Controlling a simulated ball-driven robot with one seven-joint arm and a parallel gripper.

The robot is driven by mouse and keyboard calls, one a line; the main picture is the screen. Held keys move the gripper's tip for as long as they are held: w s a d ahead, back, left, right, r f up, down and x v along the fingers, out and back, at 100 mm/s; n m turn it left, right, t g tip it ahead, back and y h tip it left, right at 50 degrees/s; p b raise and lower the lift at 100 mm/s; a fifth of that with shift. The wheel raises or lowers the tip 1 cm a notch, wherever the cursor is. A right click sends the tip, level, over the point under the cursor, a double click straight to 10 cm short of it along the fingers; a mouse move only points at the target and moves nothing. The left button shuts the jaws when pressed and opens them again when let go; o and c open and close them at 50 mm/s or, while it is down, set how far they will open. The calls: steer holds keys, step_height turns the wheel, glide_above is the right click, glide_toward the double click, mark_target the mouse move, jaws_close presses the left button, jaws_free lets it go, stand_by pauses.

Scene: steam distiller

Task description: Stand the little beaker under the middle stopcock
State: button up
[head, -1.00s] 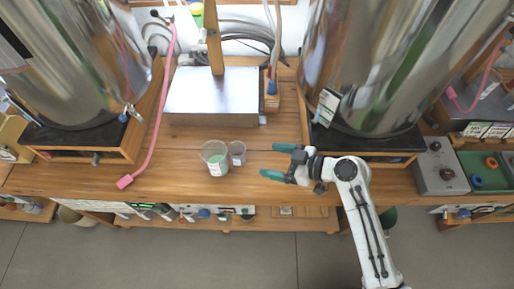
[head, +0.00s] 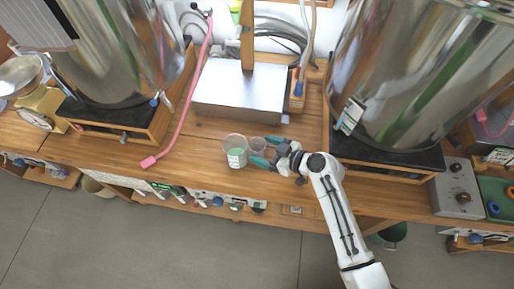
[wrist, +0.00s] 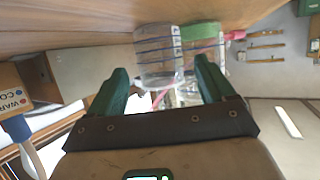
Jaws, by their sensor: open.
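The little beaker (head: 258,144) is clear and stands upright on the wooden bench, beside a larger beaker (head: 236,152) with pale green contents and a white label. My gripper (head: 260,151) is open, its teal fingertips at the little beaker from the right. In the wrist view the little beaker (wrist: 157,60) shows ahead, between the two green fingers, and the larger beaker (wrist: 201,40) is just beyond it. I cannot tell whether the fingers touch the glass. A blue-handled stopcock (head: 154,101) is low on the left steel tank. I cannot make out which stopcock is the middle one.
A metal box (head: 240,92) stands behind the beakers. A pink hose (head: 182,125) lies on the bench to their left. A large steel tank (head: 400,85) stands on the right. The bench's front edge is close in front of the beakers.

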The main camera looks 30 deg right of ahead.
steer(key=c, duration=1.2)
